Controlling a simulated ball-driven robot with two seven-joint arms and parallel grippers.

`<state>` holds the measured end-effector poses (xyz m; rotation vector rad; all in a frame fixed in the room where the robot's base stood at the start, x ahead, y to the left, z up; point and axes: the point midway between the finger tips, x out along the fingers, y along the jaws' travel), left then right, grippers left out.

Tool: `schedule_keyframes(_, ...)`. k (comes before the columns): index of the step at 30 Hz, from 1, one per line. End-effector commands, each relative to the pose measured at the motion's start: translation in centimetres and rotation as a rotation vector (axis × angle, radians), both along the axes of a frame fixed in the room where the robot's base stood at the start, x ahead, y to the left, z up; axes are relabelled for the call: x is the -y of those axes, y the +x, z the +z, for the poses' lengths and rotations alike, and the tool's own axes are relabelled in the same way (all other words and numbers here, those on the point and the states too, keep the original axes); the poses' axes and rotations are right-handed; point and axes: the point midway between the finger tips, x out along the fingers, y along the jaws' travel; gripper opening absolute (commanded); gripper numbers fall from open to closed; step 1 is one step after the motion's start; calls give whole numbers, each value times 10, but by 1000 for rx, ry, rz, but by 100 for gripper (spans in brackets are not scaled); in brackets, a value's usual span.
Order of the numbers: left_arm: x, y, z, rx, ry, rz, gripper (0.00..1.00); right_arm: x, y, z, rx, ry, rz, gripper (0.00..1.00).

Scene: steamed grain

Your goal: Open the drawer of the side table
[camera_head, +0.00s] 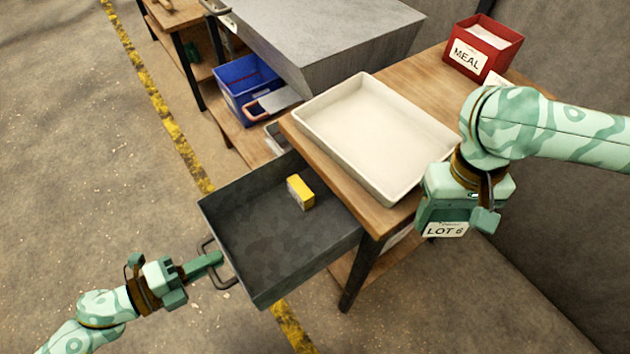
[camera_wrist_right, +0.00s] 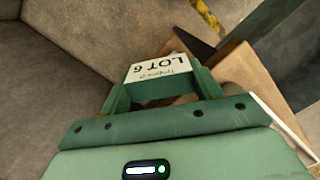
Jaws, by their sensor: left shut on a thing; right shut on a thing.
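The side table (camera_head: 400,82) has a wooden top. Its dark grey drawer (camera_head: 275,250) is pulled far out to the left, showing a bare inside with a small yellow box (camera_head: 300,192) near the table end. My left gripper (camera_head: 212,264) is at the drawer's dark bar handle (camera_head: 224,286) and is shut on it. My right gripper (camera_head: 452,218) is beyond the right side of the tabletop, shut on a white card marked LOT 6 (camera_head: 446,230). The card also shows between the fingers in the right wrist view (camera_wrist_right: 158,68).
A cream tray (camera_head: 335,88) stands on the tabletop, close to my right gripper. A red MEAL box (camera_head: 482,52) stands behind it. A grey metal hood (camera_head: 320,40) and a blue crate (camera_head: 240,85) are beyond the drawer. The floor left of the drawer is clear.

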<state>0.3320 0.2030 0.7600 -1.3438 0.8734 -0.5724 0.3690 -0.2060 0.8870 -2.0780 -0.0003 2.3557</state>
Motion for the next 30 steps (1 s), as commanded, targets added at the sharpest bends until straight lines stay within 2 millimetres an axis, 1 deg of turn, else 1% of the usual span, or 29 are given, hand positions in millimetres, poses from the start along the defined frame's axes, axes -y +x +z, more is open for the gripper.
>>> schedule_keyframes(1, -7, -5, -1, -4, 2, 0, 0, 0, 0, 0, 0, 0, 0, 40)
schedule_keyframes(3, -14, -10, -1, -2, 2, 1, 0, 0, 0, 0, 1, 0, 0, 40)
schedule_keyframes(9, -26, -19, -1, -1, 2, 1, 0, 0, 0, 1, 1, 0, 0, 40)
schedule_keyframes(22, -29, -20, -1, -1, 2, 1, 0, 0, 0, 1, 1, 0, 0, 40)
schedule_keyframes(23, -29, -20, -1, -1, 2, 1, 15, 0, 0, 1, 1, 0, 0, 40)
schedule_keyframes(24, -29, -20, -1, -1, 2, 1, 17, 0, 0, 1, 1, 0, 0, 40)
schedule_keyframes(30, -29, -20, 0, 0, 1, 1, 17, 0, 0, 1, 1, 0, 0, 40)
